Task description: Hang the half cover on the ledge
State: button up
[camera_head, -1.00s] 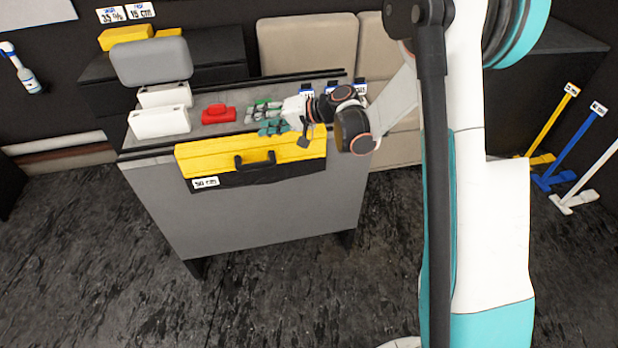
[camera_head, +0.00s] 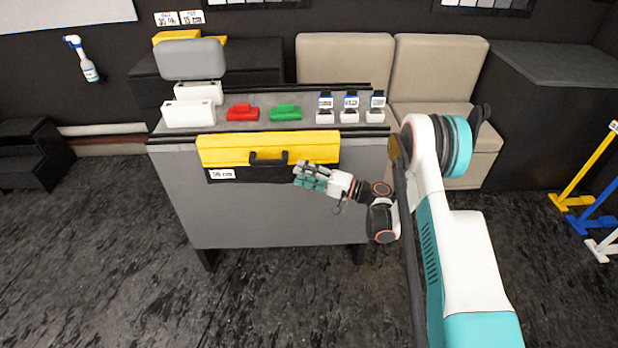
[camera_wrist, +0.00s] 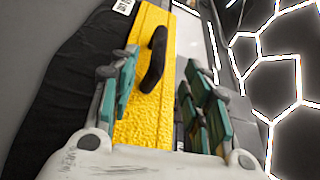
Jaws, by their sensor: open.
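The yellow cover (camera_head: 225,152) with a black handle (camera_head: 268,158) lies along the front edge of the grey table (camera_head: 270,215). Its black lower part hangs down the table's front face and bears a white label (camera_head: 222,174). My gripper (camera_head: 308,176) is open and apart from the cover, in front of its right end. In the wrist view the yellow cover (camera_wrist: 150,118) and its handle (camera_wrist: 154,60) show beyond and between the open fingers (camera_wrist: 155,95). Nothing is between the fingertips. I cannot tell which part of the table is the ledge.
On the table top are white blocks (camera_head: 188,113), a red piece (camera_head: 243,112), a green piece (camera_head: 285,112) and small watch-like items on white stands (camera_head: 349,104). Beige seats (camera_head: 345,60) stand behind. The floor in front is clear. Coloured stands (camera_head: 580,185) are at the right.

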aim_at(266, 160)
jog(key=b+x, duration=0.3)
jog(key=x, duration=1)
jog(key=shift+w+a+b, duration=0.1)
jog(key=shift+a+b, duration=0.1)
jog(key=shift+b, duration=0.15)
grip_shut()
jog(key=shift+r, duration=0.15)
jog(key=shift+r+p, duration=0.55)
jog(key=shift+r, duration=0.65)
jog(key=s+b, duration=0.1)
jog(key=s, duration=0.7)
jog(key=shift+a, duration=0.1)
dwell(0.5)
